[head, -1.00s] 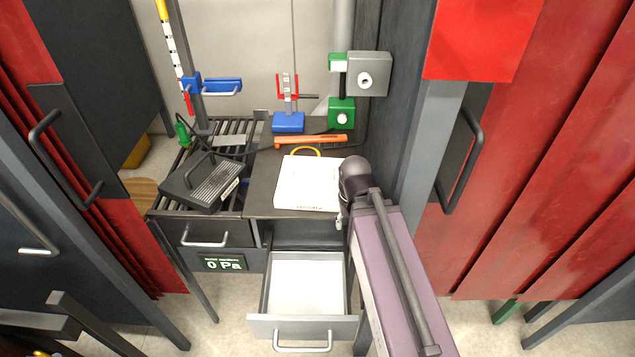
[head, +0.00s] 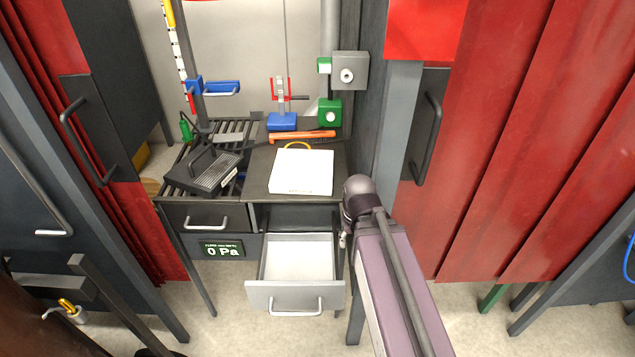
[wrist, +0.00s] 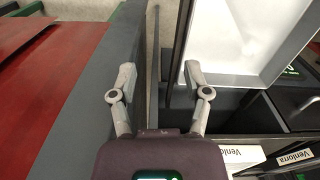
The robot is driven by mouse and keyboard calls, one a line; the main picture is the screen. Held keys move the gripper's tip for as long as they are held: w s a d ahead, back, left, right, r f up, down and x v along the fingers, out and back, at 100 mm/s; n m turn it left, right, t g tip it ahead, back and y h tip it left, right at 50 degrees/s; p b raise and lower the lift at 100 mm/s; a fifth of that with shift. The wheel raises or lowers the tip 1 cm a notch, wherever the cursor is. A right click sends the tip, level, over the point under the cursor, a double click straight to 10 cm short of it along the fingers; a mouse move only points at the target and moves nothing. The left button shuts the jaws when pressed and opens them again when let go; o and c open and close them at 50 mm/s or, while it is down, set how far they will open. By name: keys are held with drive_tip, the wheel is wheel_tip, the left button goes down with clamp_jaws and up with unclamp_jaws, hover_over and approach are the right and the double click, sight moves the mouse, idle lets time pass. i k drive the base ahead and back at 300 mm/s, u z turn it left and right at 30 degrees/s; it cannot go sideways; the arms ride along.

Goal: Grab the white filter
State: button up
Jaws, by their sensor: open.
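A flat white slab (head: 301,171) with a yellow loop at its back edge lies on the dark bench; it looks like the white filter. Its labelled front edge (wrist: 240,155) shows at the bottom of the wrist view. My gripper (head: 345,238) hangs low at the right front corner of the bench, below and to the right of the slab. In the wrist view my gripper (wrist: 157,82) has its two fingers spread, with nothing between them. The arm hides the bench's right front corner in the head view.
An open drawer (head: 297,288) juts out below the bench, just left of my gripper. A black device (head: 204,171) sits on the rack to the left, and an orange bar (head: 302,136) lies behind the slab. A grey post (head: 396,125) and red curtain (head: 520,150) stand on the right.

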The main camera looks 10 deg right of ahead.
sight(296, 172)
drive_tip(key=z, duration=0.05)
drive_tip(key=k, duration=1.45)
drive_tip(key=u, duration=0.8)
drive_tip(key=i, duration=1.65)
drive_tip(key=u, duration=0.05)
